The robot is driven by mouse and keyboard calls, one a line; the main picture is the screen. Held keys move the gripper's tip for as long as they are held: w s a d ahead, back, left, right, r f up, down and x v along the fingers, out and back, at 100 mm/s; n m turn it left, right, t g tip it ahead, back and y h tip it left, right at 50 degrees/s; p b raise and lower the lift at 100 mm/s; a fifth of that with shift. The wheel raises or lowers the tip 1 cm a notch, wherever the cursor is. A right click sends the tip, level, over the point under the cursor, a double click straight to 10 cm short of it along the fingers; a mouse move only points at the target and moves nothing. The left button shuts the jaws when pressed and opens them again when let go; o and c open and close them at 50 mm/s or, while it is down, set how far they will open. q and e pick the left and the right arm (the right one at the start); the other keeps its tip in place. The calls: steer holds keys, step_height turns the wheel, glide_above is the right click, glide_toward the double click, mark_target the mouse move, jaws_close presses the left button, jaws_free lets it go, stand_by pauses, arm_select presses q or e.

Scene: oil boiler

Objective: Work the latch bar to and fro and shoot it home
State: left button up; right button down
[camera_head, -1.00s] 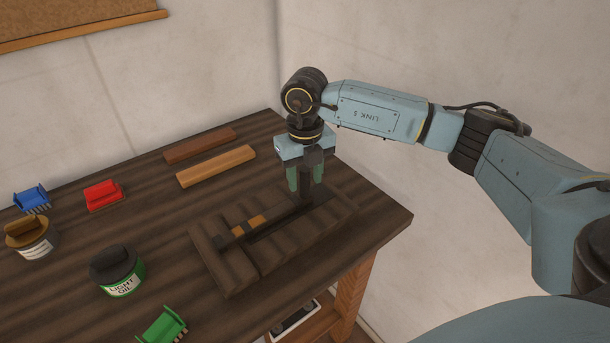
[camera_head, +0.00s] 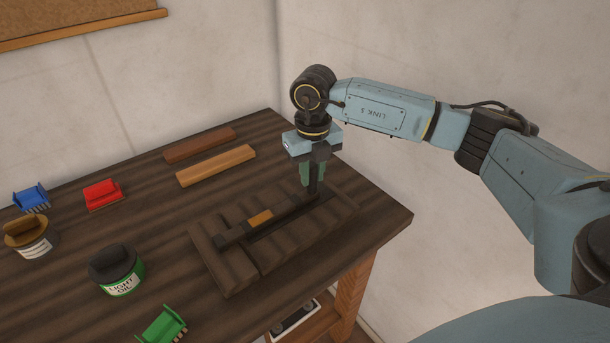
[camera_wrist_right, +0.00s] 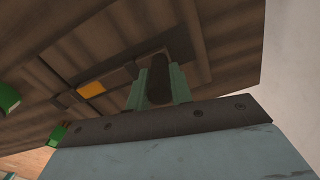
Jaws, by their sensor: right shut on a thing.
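The latch bar (camera_head: 287,210) is dark with an orange band (camera_head: 261,217) and lies in the channel of a ribbed dark wooden block (camera_head: 232,268) on the bench. My right gripper (camera_head: 311,176) points down at the block's far right part, shut on the bar's upright dark handle. In the right wrist view the handle (camera_wrist_right: 158,90) stands between the green fingers, and the orange band (camera_wrist_right: 91,89) shows to the left. The bar's far right end is partly hidden by the gripper. My left gripper is not in view.
An oil can (camera_head: 118,270), a brown-topped can (camera_head: 30,237), and blue (camera_head: 31,197), red (camera_head: 103,194) and green (camera_head: 163,325) pieces lie left of the block. Two wooden strips (camera_head: 216,165) lie behind it. The bench's right edge and wall are close.

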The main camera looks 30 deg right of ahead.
steer(key=d, duration=0.3)
steer(key=shift+w+d, duration=0.15)
steer(key=shift+d, duration=0.15)
steer(key=shift+d+r, duration=0.1)
steer(key=shift+d, duration=0.1)
steer(key=c, duration=1.3)
jaws_free()
steer(key=shift+d, duration=0.15)
steer(key=shift+o, duration=0.2)
step_height(320, 180, up, 13)
steer(key=shift+r, duration=0.15)
